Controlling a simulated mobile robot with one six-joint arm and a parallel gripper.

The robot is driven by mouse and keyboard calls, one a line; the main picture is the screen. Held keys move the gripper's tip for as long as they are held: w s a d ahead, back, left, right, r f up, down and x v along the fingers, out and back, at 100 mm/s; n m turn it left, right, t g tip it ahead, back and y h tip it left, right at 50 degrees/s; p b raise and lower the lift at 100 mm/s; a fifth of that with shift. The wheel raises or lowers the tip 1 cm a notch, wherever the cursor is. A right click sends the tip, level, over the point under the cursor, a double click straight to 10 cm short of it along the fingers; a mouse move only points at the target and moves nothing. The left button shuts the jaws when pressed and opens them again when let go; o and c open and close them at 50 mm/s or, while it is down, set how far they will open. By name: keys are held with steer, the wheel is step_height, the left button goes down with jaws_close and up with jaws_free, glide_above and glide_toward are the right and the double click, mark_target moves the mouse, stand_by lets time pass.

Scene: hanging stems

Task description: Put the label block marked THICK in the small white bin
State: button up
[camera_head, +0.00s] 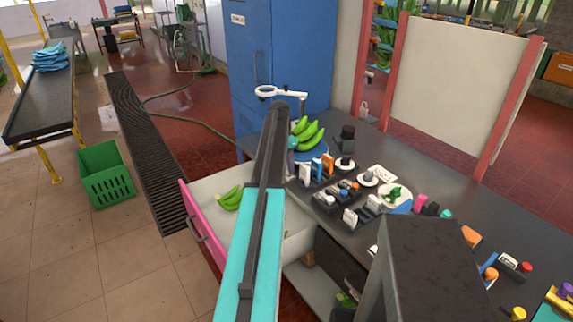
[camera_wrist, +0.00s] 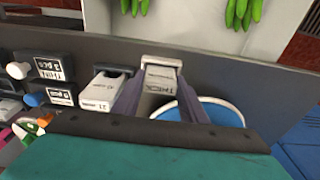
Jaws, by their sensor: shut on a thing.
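My gripper (camera_wrist: 160,95) is shut on a pale grey label block (camera_wrist: 160,76) in the wrist view. Its printed word appears upside down and reads as THICK. One finger is on each side of the block. A round white-rimmed thing with a blue inside (camera_wrist: 220,112) is just right of the block and partly behind the right finger. I cannot tell whether it is the small white bin. In the head view my arm hides the block and most of the gripper. Whether the block still touches a surface is unclear.
A white block (camera_wrist: 101,92) sits close left of the fingers, with dark labelled holders (camera_wrist: 48,67) beyond. In the head view, several small items crowd the dark counter (camera_head: 345,232). An open pink-fronted drawer (camera_head: 203,226) holds green bananas (camera_head: 230,199). A blue cabinet (camera_head: 275,60) stands behind.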

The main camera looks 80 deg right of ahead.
steer(key=shift+f, duration=0.45)
steer(key=o, duration=1.1)
steer(key=shift+c, duration=0.2)
steer(key=shift+r, duration=0.1)
step_height(320, 180, up, 14)
steer(key=w+a+b, duration=0.1)
steer(key=b, duration=0.3)
steer(key=shift+w+f, duration=0.15)
steer(key=shift+f, duration=0.1)
steer(key=shift+a, duration=0.1)
